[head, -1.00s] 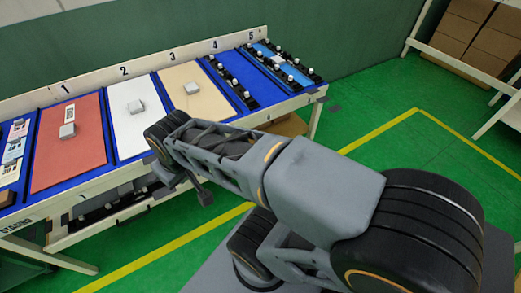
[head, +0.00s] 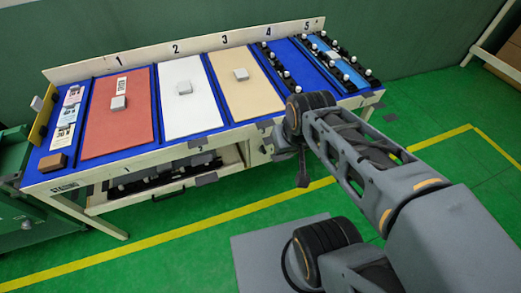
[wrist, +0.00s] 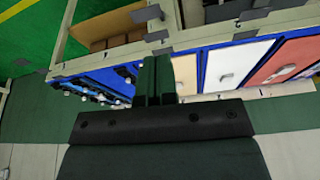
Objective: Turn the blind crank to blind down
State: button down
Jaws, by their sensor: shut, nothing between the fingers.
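No blind and no crank can be made out in either view. My gripper (head: 303,180) hangs from the end of my arm in the head view, in front of the long work table (head: 220,146), near its front edge below panels 3 and 4. It is small and dark there. In the wrist view my gripper (wrist: 156,82) shows two dark green fingers side by side, shut with nothing between them. The table shows upside down behind the fingers, apart from them.
The table carries a red panel (head: 117,130), a white panel (head: 190,117), a beige panel (head: 245,97) and blue panels with black clips at right. A green cabinet (head: 30,215) stands at far left. Green floor (head: 200,262) is open in front.

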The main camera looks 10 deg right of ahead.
aim_at(262, 149)
jog(key=k, duration=0.5)
jog(key=u, duration=1.4)
jog(key=i, duration=1.25)
jog(key=z, duration=2)
